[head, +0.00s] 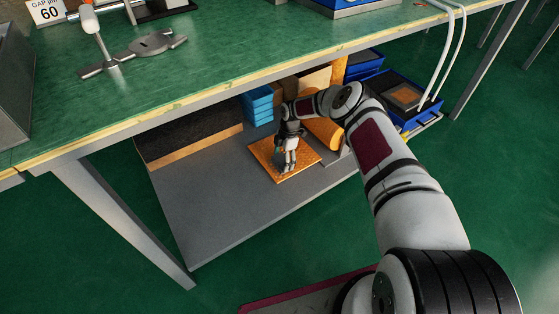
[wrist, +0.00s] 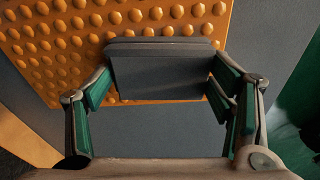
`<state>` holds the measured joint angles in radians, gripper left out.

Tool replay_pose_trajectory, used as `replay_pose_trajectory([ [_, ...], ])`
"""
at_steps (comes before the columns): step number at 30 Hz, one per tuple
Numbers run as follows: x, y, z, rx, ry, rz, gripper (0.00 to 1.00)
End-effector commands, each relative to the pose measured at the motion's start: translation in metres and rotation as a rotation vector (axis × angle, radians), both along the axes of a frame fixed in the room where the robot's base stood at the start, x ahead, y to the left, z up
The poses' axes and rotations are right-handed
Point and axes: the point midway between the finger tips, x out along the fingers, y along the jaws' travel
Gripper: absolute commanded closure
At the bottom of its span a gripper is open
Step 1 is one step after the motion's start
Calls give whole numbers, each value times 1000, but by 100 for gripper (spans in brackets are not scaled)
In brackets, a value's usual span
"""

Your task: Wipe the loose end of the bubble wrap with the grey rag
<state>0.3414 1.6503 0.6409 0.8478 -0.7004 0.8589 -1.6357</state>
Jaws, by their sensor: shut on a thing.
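The loose end of the bubble wrap (head: 262,152) is an orange sheet lying flat on the grey lower shelf under the bench. Its rows of round bubbles fill the top of the wrist view (wrist: 50,45). It lies in front of an orange roll (head: 325,132). My gripper (head: 288,168) reaches down over the sheet. I cannot tell whether the rag touches the bubbles.
The green bench top (head: 230,55) overhangs the shelf. Blue bins (head: 258,104) and a dark, orange-edged box (head: 190,133) stand behind. More blue trays (head: 400,93) are at right. The shelf's front left (head: 210,205) is bare. A bench leg (head: 125,220) stands at left.

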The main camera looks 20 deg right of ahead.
Motion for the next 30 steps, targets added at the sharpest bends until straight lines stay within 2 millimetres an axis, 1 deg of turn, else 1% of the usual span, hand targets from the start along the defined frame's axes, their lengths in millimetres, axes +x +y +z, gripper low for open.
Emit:
replay_pose_trajectory([
  [1, -1, -4, -3, -2, 1, 0, 48],
  [5, -2, -4, -3, -4, 3, 4, 48],
  [12, -9, 12, -1, -2, 6, 6, 48],
  [21, -11, 22, 0, -1, 5, 3, 48],
  [26, -7, 14, 1, -3, 2, 0, 48],
  [30, -2, 4, 2, -2, 3, -1, 48],
])
